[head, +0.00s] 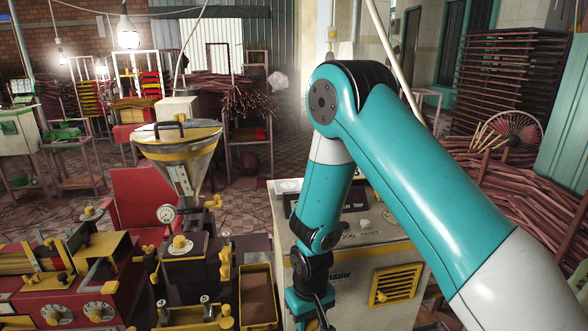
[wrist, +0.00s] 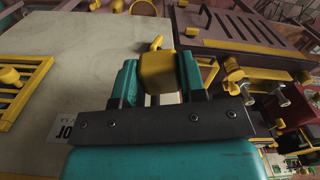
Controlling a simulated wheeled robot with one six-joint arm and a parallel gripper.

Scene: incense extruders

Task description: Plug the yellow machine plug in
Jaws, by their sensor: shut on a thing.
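The yellow plug (wrist: 158,73) is a blocky piece between the teal fingers of my gripper (wrist: 160,82) in the wrist view. My gripper is shut on it, and a small yellow part sticks out beyond its far side. In the head view my gripper (head: 311,308) points down at the bottom edge, in front of the pale machine cabinet (head: 350,270). The plug cannot be made out there. I cannot pick out a socket for it in either view.
The cabinet has a yellow vent grille (head: 396,285), also in the wrist view (wrist: 22,88). A red and yellow extruder (head: 70,285) and a funnel hopper (head: 178,150) stand at the left. A yellow-rimmed bin (head: 258,268) is close beside my gripper. Incense bundles (head: 540,210) lie at the right.

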